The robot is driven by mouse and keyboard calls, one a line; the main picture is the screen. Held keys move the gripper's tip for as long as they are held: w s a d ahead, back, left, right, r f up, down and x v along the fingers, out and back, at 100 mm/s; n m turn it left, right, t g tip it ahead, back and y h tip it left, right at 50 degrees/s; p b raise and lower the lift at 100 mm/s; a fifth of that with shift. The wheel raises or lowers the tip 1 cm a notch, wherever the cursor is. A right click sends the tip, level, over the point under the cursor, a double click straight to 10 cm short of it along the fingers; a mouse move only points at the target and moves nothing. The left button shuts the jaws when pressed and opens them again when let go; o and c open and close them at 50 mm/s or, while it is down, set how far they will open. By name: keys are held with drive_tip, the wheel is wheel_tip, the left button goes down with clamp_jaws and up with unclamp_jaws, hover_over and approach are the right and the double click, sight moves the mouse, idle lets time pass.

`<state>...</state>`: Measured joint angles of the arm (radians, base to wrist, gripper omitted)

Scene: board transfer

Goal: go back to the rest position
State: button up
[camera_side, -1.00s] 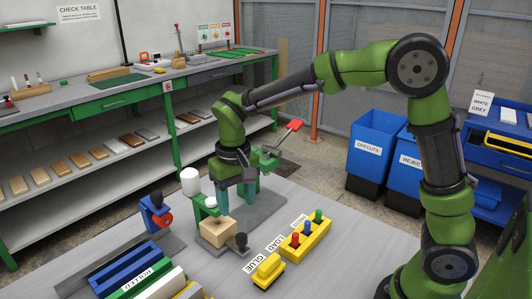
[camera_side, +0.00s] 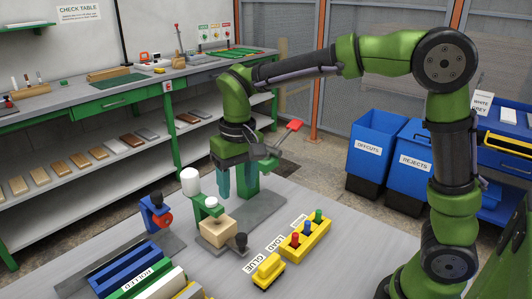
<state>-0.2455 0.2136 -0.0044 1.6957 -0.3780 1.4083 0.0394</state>
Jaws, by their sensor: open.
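My gripper (camera_side: 233,185) hangs fingers down above the grey plate at the back of the table, behind the wooden block. Its two teal fingers are apart, and no object shows between them. A green press with a red-handled lever (camera_side: 289,128) stands just behind and to the right of the fingers, partly hidden by my gripper.
A yellow block with coloured pegs (camera_side: 305,240) and a yellow glue piece (camera_side: 268,271) lie on the table front. Blue offcuts (camera_side: 376,142) and rejects (camera_side: 418,160) bins stand at right.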

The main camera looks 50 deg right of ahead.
drive_tip(key=s+d+r+t, duration=0.2)
drive_tip(key=s+d+t, duration=0.1)
drive_tip(key=s, duration=0.4)
drive_tip(key=s+d+r+m+t+y, duration=0.1)
drive_tip(key=s+d+r+t, duration=0.1)
drive_tip(key=s, duration=0.6)
drive_tip(key=shift+s+d+m+t+y, duration=0.2)
drive_tip(key=shift+d+m+t+y, duration=0.1)
drive_tip(key=shift+d+t, duration=0.6)
